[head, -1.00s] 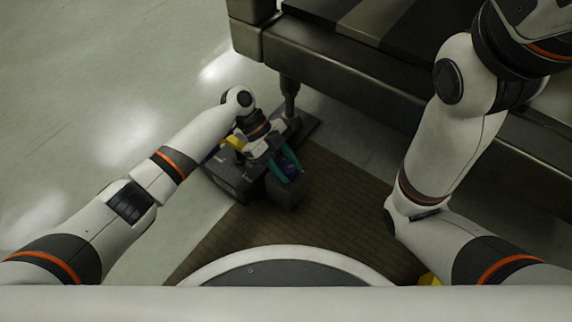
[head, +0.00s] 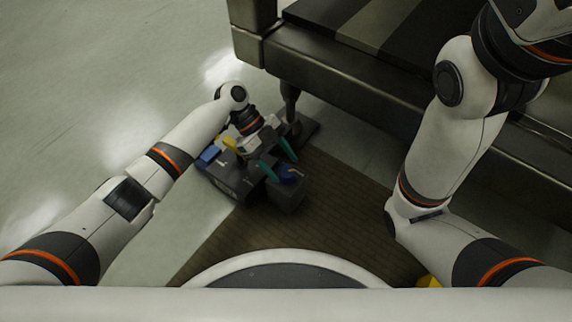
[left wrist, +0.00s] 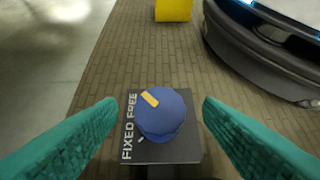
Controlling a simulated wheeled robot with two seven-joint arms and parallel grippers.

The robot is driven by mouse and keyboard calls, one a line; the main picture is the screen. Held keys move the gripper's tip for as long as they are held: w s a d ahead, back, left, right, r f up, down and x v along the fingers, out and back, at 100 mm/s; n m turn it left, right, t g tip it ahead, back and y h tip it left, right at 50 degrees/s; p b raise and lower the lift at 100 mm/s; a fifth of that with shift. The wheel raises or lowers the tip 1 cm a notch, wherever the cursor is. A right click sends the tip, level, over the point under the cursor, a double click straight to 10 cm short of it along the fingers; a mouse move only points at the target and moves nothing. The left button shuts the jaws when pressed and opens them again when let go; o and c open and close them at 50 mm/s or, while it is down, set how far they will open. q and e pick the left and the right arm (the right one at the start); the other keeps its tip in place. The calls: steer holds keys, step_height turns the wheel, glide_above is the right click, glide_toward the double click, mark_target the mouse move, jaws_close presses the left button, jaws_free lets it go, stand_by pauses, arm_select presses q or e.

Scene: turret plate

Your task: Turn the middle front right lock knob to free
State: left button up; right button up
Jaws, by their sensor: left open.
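A blue knob (left wrist: 162,115) with an orange bar sits on a dark box (left wrist: 190,145) in the left wrist view. The box's left edge reads FIXED, lower, and FREE, higher. The bar lies at the knob's upper left, slanting toward the FREE side. In the head view the knob (head: 291,173) is on the front right box (head: 287,196). My left gripper (head: 279,159) is open, its teal fingers close by the knob. In the left wrist view the fingers (left wrist: 160,132) stand on either side of it, with gaps. My right gripper is out of view.
Another blue knob (head: 209,155) and a yellow knob (head: 229,143) sit on the unit to the left. A dark metal frame (head: 350,85) with a leg stands behind. A yellow object (head: 429,282) lies at the lower right. Brown matting (head: 330,225) in front is clear.

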arm_select(q)
steer(key=p+v, duration=0.3)
steer(key=v, duration=0.6)
steer(key=shift+a, duration=0.1)
